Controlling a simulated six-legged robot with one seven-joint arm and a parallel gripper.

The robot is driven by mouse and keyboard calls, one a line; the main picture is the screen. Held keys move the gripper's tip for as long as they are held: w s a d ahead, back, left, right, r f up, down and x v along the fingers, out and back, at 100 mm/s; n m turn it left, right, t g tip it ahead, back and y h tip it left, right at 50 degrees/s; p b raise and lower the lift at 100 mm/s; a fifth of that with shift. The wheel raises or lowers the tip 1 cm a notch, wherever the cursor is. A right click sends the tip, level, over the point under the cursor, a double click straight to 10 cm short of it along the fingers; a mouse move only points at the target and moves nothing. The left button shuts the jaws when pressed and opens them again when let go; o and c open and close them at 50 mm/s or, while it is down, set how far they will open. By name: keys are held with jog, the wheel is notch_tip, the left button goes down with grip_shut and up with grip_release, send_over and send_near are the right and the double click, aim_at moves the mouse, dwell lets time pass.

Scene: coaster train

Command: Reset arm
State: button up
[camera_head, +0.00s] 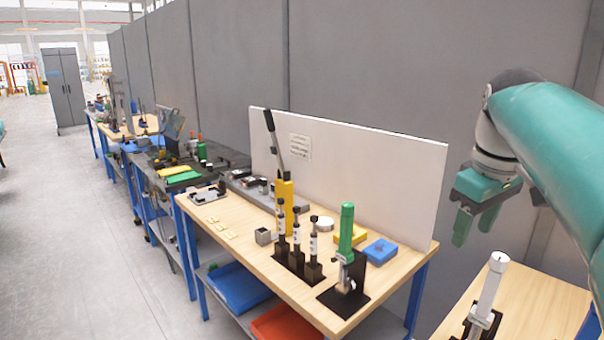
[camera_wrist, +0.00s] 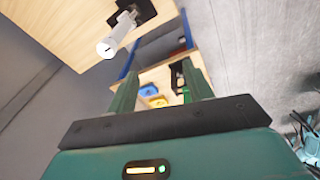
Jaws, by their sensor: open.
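My gripper (camera_head: 474,222) hangs at the end of my teal arm on the right of the head view. Its green fingers point down and are apart, with nothing between them. In the wrist view my gripper (camera_wrist: 160,88) shows both fingers spread, and the bench beyond shows through the gap. In the head view my gripper is above and to the right of the wooden bench (camera_head: 228,252), past the end of its white back panel (camera_head: 365,180). A white-handled clamp (camera_head: 488,285) stands upright below it on a separate wooden table (camera_head: 550,300).
The bench holds a green-handled clamp (camera_head: 346,235), several black-handled tools, a blue box (camera_head: 380,251) and a yellow box (camera_head: 350,234). A blue bin (camera_head: 238,287) and a red bin (camera_head: 287,325) sit below. Grey partitions stand behind. Open floor (camera_head: 90,250) lies left.

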jog(key=s+a+f+m+t, duration=0.1)
jog(key=s+a+f+m, duration=0.1)
jog(key=s+a+f, duration=0.4)
jog(key=s+a+f+m+t, duration=0.2)
jog(key=s+a+f, duration=0.4)
jog(key=f, duration=0.7)
jog(key=shift+s+a+f+m, duration=0.25)
jog(key=shift+s+m, duration=0.25)
jog(key=shift+s, duration=0.55)
